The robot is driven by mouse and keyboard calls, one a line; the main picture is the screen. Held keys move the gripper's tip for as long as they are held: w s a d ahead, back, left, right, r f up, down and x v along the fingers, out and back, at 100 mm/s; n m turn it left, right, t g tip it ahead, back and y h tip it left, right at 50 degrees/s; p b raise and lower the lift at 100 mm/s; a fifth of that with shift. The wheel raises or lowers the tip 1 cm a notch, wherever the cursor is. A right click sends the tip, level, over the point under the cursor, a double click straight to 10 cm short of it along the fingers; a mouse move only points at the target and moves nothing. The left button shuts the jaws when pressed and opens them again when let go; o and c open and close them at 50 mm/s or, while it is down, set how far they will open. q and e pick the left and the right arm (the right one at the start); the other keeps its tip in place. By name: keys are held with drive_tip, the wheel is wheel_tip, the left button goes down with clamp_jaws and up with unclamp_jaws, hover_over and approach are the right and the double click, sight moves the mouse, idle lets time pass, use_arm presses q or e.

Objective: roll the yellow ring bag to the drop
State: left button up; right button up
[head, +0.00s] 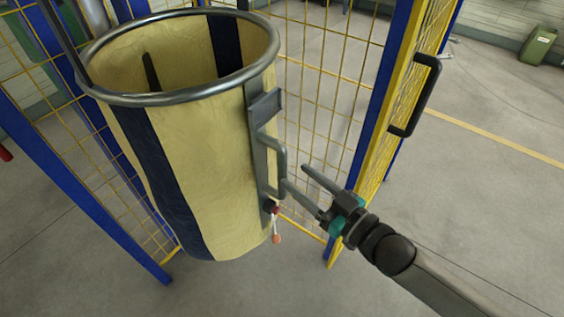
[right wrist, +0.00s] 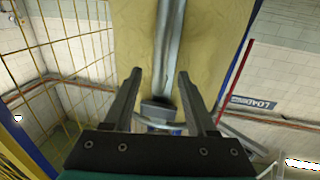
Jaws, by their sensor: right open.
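The yellow ring bag (head: 205,150) is a tall yellow fabric bag with dark navy stripes and a grey metal ring (head: 180,98) around its open top. A grey handle (head: 281,152) stands out from a metal strip on its right side. My right gripper (head: 295,175) is open beside the lower part of this handle. In the right wrist view, the bag (right wrist: 205,35) and its strip (right wrist: 168,45) show ahead, with a grey handle part between the open fingers (right wrist: 160,75). I cannot tell whether the fingers touch it. My left gripper is not in view.
Yellow mesh panels with blue posts (head: 72,185) stand left of and behind the bag. A yellow mesh door (head: 405,95) with a black handle (head: 424,95) is close to the right arm. A green bin (head: 539,45) stands far right. The right floor is mostly clear.

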sight(286, 168)
drive_tip(key=x, duration=0.6)
drive_tip(key=shift+c, duration=0.4)
clamp_jaws()
idle(1.0)
